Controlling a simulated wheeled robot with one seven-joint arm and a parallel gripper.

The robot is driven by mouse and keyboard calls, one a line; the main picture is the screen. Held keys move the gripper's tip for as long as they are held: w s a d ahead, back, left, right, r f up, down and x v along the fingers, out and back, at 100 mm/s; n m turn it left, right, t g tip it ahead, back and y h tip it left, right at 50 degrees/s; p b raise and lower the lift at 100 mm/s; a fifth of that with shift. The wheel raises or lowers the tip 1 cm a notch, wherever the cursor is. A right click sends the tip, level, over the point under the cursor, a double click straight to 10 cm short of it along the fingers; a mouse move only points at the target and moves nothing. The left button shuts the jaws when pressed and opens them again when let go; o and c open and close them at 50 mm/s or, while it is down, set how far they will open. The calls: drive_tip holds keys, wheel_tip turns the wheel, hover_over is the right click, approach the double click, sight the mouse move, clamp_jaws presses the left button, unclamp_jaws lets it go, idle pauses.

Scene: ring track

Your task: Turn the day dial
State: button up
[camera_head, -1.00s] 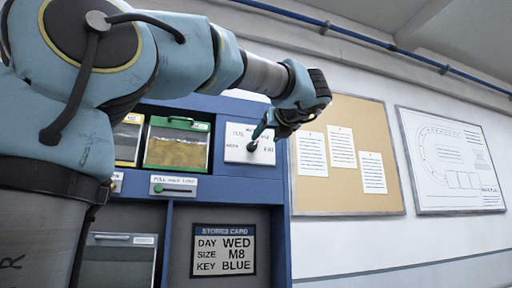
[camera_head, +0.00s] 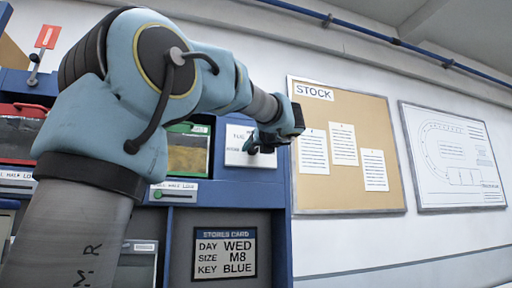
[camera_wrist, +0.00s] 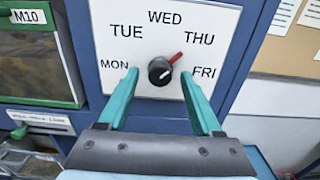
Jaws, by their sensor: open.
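The day dial is a black knob (camera_wrist: 160,71) with a red pointer on a white plate (camera_wrist: 128,16) marked MON, TUE, WED, THU and FRI. In the wrist view the red pointer aims up and right toward THU. My gripper (camera_wrist: 160,76) is open, its two teal fingers on either side of the knob in the picture, apart from it. I cannot tell how far it is from the plate. In the head view the plate (camera_head: 238,158) is partly hidden behind my gripper (camera_head: 254,144). A stores card (camera_head: 224,253) reads DAY WED, SIZE M8, KEY BLUE.
The plate is on a blue cabinet (camera_head: 262,187). A red-framed bin (camera_head: 20,132) stands further left. A cork board (camera_head: 350,190) hangs to the right.

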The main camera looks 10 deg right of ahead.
drive_tip(key=shift+c, duration=0.3)
clamp_jaws()
idle(0.5)
drive_tip(key=n+b, duration=0.4)
drive_tip(key=shift+f, duration=0.2)
drive_tip(key=n+b, duration=0.2)
drive_tip(key=n, duration=0.2)
drive_tip(key=shift+d+r+n+b, duration=0.1)
drive_tip(key=shift+r+n+b, duration=0.05)
drive_tip(key=shift+n+b, duration=0.15)
idle(0.3)
